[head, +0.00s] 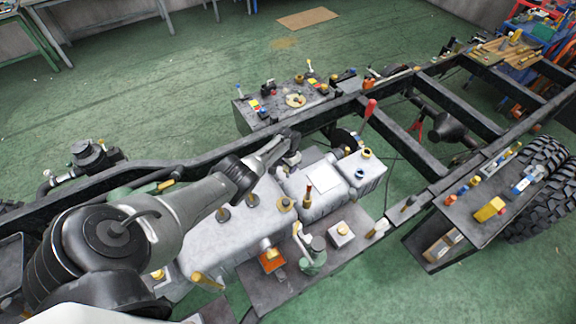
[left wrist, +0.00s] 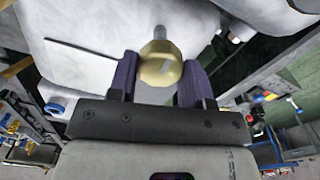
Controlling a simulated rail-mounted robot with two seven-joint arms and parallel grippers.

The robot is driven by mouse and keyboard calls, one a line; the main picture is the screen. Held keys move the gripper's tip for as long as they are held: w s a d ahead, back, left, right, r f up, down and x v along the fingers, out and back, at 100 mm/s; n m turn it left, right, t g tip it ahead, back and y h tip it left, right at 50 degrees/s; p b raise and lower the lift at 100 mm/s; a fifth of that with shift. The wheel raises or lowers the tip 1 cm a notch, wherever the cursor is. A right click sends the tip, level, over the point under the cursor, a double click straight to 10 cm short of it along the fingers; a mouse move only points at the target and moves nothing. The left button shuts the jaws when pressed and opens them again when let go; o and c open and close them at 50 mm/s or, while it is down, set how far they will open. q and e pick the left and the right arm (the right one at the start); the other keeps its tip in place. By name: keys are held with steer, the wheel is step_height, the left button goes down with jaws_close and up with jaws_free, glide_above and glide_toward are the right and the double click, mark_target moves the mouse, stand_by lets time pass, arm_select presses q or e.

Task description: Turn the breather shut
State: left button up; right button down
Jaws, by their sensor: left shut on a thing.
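The breather (left wrist: 160,66) shows in the left wrist view as a dull brass knob with a faceted edge and a grey stem, against a pale grey housing (left wrist: 85,45). The purple fingers of my left gripper (left wrist: 158,78) stand on either side of it and are shut on it. In the head view my left arm reaches in from the lower left, and the left gripper (head: 290,150) is over the grey gearbox casing (head: 312,190) inside the chassis frame. There the breather is hidden by the gripper. How far it is turned cannot be told. My right gripper is not in view.
Black chassis rails (head: 405,135) run across the head view.

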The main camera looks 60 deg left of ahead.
arm_select(q)
steer(key=o, duration=0.9)
steer(key=shift+r, duration=0.1)
steer(key=shift+r+p, duration=0.35)
step_height(320, 180, up, 13)
steer(key=p, duration=0.4)
stand_by(0.3)
